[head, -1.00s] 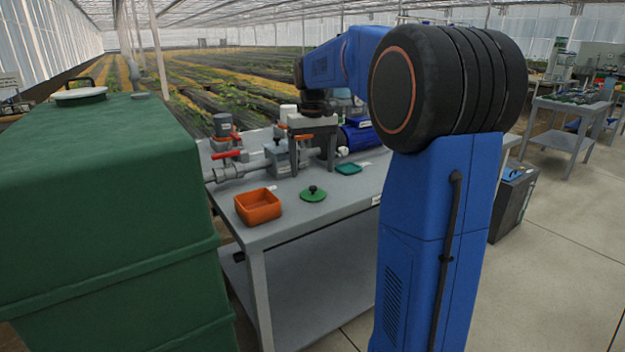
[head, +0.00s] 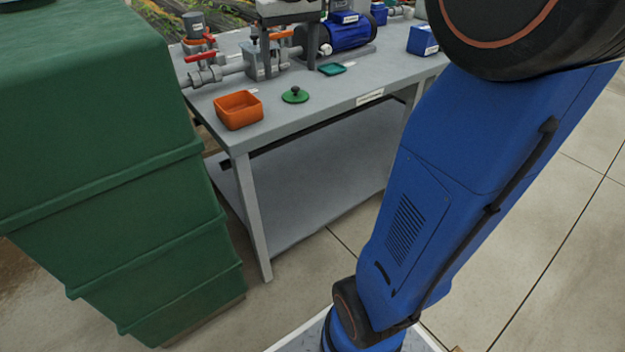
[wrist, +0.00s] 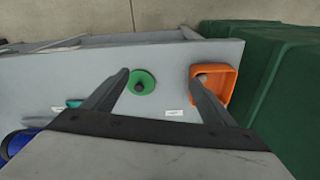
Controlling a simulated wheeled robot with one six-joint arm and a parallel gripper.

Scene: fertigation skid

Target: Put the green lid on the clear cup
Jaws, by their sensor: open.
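The green lid (head: 295,96) is a round disc with a dark knob on top. It lies flat on the grey bench near the front edge, and it also shows in the wrist view (wrist: 141,83). My gripper (wrist: 162,76) is open and empty, pointing down above the bench. In the wrist view the lid appears between the fingers, closer to the left one. The head view shows my gripper (head: 289,68) at its top edge, seemingly above the bench and behind the lid. I cannot make out the clear cup in either view.
An orange bin (head: 239,110) stands left of the lid at the bench corner. A teal tray (head: 331,69) lies behind right of the lid. Red-handled valves and pipes (head: 204,75) and a blue motor (head: 349,34) fill the back. A green tank (head: 95,130) stands left.

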